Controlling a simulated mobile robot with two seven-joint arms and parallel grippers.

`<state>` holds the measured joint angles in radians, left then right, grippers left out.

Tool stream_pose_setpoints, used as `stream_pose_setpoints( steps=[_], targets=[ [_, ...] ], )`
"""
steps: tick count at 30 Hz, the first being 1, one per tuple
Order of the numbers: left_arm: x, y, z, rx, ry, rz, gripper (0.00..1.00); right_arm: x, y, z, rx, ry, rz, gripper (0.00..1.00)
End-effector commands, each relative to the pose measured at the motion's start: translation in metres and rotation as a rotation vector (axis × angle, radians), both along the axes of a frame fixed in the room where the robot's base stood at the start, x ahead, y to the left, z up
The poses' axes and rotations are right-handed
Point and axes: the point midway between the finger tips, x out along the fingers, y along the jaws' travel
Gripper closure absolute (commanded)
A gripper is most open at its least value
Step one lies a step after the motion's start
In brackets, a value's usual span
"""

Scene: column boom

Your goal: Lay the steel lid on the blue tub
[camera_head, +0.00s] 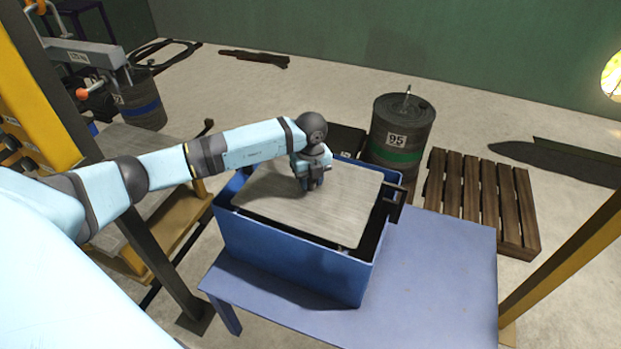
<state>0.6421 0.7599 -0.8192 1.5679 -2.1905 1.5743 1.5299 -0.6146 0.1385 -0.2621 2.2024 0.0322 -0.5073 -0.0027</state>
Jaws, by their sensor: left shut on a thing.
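The steel lid (325,212) is a flat, brushed grey plate over the opening of the blue tub (285,252), which stands on a blue table (445,255). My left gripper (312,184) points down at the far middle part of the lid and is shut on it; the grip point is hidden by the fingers. The lid covers most of the opening, with a dark gap showing along the right side. I cannot tell whether the lid touches the tub or hangs just above it. My right gripper is not in view.
A dark drum (400,125) marked 95 stands behind the table, beside a wooden pallet (480,195). A yellow post (570,255) rises at the right, and a wooden bench (180,215) stands left of the tub. The table's right part is clear.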

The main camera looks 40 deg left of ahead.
Motion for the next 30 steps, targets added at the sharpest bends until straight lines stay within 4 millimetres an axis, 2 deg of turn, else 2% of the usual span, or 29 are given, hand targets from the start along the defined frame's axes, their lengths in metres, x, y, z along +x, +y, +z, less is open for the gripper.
stream_pose_setpoints(
  steps=[19, 20, 23, 30],
  targets=[
    [0.001, 0.000, -0.005, -0.001, -0.003, 0.000, 1.00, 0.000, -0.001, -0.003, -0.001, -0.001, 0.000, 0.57],
    [0.001, 0.000, -0.005, -0.001, -0.003, 0.000, 0.60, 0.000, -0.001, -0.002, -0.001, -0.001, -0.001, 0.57],
    [0.001, 0.000, -0.005, -0.001, -0.003, 0.000, 0.37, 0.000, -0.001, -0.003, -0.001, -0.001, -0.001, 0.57],
    [-0.001, 0.000, -0.008, 0.001, 0.003, 0.000, 0.37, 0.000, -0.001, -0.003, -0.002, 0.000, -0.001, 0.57]
  ],
)
